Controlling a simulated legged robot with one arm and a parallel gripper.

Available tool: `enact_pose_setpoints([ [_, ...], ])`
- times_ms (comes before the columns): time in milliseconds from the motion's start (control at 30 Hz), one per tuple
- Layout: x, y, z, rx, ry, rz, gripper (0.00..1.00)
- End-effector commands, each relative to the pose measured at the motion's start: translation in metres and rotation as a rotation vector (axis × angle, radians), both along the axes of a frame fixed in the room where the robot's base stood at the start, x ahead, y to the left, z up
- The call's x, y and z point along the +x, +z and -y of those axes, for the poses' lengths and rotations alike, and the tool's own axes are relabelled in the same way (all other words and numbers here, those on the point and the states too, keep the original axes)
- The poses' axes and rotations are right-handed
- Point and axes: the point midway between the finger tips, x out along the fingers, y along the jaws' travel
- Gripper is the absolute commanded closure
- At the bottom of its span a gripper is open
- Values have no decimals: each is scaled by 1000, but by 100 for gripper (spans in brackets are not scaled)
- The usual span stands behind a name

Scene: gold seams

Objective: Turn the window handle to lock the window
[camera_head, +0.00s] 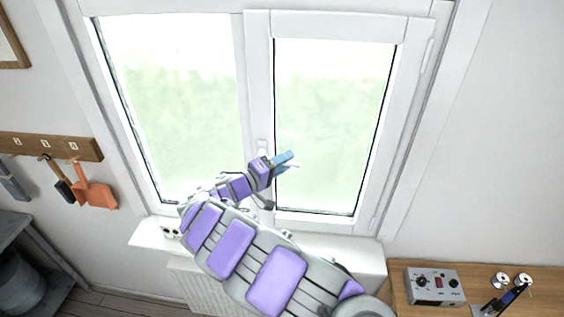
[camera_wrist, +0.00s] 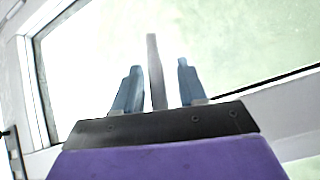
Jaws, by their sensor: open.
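The window (camera_head: 325,120) has two panes in white frames and looks closed. What looks like the white base of the window handle (camera_head: 262,146) shows on the middle upright, just above my wrist. My gripper (camera_head: 289,159) is in front of the lower left part of the right pane, its blue fingers pointing right. In the wrist view my gripper (camera_wrist: 160,66) is open, with a finger on each side of a slim grey bar (camera_wrist: 153,62), which looks like the handle's lever. I cannot tell whether either finger touches it. My arm and wrist hide part of the middle upright.
A white sill (camera_head: 340,252) runs below the window, over a radiator (camera_head: 205,288). At right, a wooden bench (camera_head: 450,304) holds a grey control box (camera_head: 434,285). At left, tools hang from a wooden rack (camera_head: 50,146). The wall right of the window is clear.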

Motion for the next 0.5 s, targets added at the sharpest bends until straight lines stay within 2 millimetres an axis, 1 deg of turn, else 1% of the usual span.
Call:
enact_pose_setpoints([
  [200, 0, 0, -1, -1, 0, 0, 60],
  [500, 0, 0, -2, -3, 0, 0, 88],
])
